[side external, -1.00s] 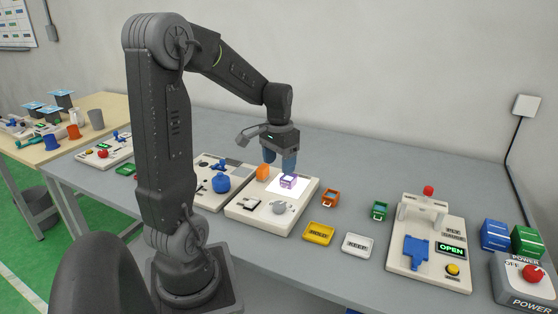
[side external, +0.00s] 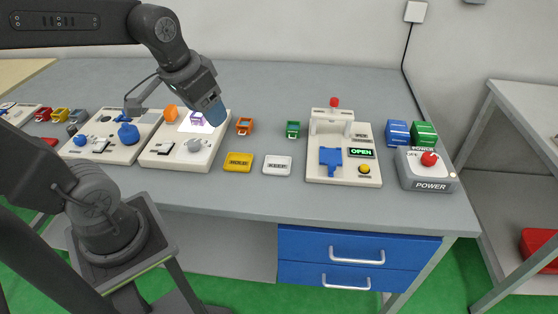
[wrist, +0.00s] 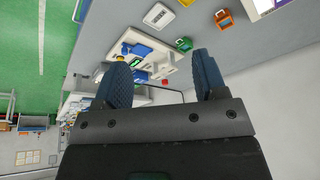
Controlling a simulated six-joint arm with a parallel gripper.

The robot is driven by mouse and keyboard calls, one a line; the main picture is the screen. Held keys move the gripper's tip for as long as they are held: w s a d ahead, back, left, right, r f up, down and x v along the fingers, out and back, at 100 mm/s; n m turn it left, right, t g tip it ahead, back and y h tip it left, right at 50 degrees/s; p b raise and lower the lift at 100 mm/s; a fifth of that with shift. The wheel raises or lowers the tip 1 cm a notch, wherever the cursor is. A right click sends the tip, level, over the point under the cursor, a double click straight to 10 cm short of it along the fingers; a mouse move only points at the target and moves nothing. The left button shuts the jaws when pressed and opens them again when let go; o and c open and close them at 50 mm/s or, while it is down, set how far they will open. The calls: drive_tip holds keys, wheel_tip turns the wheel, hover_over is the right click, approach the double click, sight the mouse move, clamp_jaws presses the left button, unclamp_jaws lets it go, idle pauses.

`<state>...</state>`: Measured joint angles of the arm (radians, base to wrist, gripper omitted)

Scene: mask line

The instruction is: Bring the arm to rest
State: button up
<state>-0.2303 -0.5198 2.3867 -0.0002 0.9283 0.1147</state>
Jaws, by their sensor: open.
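My gripper (side external: 212,110) is raised above the grey table (side external: 330,92), over the right side of the white board (side external: 205,160) in the side external view. In the wrist view my gripper (wrist: 163,85) has its two blue fingers spread apart with nothing between them. An orange piece (side external: 171,112) and a grey knob (side external: 194,145) are also on that board.
An orange block (side external: 244,126), a green block (side external: 293,129), a yellow tray (side external: 238,162) and a white tray (side external: 278,166) lie to the right. Beyond are a station with a green OPEN display (side external: 361,152), blue (side external: 397,133) and green (side external: 424,134) boxes and a power box (side external: 426,170).

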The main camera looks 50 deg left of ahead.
drive_tip(key=s+d+m+t, duration=0.1)
drive_tip(key=s+d, duration=0.3)
drive_tip(key=d, duration=0.1)
drive_tip(key=shift+d+r+t+h, duration=0.3)
drive_tip(key=shift+r+t+h, duration=0.1)
